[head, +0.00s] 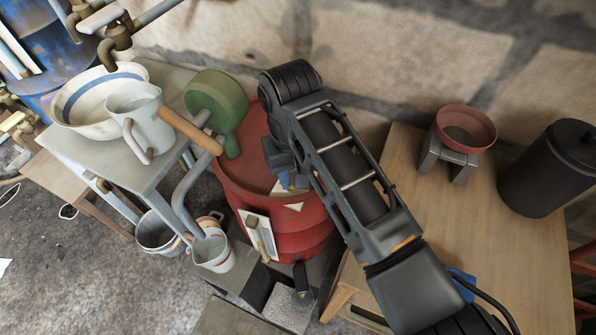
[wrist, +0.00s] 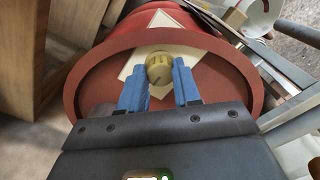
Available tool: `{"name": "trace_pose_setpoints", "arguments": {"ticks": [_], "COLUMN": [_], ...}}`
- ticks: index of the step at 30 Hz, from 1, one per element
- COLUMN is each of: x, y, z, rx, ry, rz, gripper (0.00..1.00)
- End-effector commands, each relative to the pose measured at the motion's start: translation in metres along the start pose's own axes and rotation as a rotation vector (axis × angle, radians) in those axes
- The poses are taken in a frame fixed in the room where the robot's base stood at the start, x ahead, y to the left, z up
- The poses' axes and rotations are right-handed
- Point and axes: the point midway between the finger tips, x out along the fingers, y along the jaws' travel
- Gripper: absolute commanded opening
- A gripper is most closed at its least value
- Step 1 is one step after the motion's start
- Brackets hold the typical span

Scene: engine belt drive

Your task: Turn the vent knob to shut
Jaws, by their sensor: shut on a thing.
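The vent knob (wrist: 158,66) is a small round yellowish knob on a pale diamond-shaped plate (wrist: 132,82). The plate lies on the recessed top of a red drum (wrist: 66,88), which also stands in the middle of the head view (head: 238,165). My gripper (wrist: 159,76) has blue fingers, one on each side of the knob, and is shut on it. A thin dark line shows on the knob; its exact setting is unclear. In the head view my arm hides the knob, and only bits of the blue fingers and the pale plate show.
At right, a wooden table (head: 500,240) bears a red bowl (head: 466,128) and a black canister (head: 550,165).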

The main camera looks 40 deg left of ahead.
Motion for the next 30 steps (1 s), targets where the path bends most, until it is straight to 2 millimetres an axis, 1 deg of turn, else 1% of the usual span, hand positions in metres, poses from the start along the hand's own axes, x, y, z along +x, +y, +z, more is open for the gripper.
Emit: {"name": "trace_pose_setpoints", "arguments": {"ticks": [1,3,4,10,14,20,30], "x": [-0.0002,-0.0002,-0.0002,-0.001,-0.002,-0.0037,-0.0037], "y": [0.0001,0.0002,0.0002,0.0002,0.0001,-0.0002,-0.0005], "z": [-0.0001,-0.0001,-0.0001,0.0,0.0002,-0.0001,-0.0001], "rx": [0.0,0.0,0.0,-0.014,-0.054,-0.176,-0.49], "ry": [0.0,0.0,0.0,0.0,-0.001,-0.001,-0.001], "rz": [0.0,0.0,0.0,0.0,0.0,0.0,0.0], "gripper": [0.1,0.03,0.02,0.02,0.02,0.02,0.02]}}
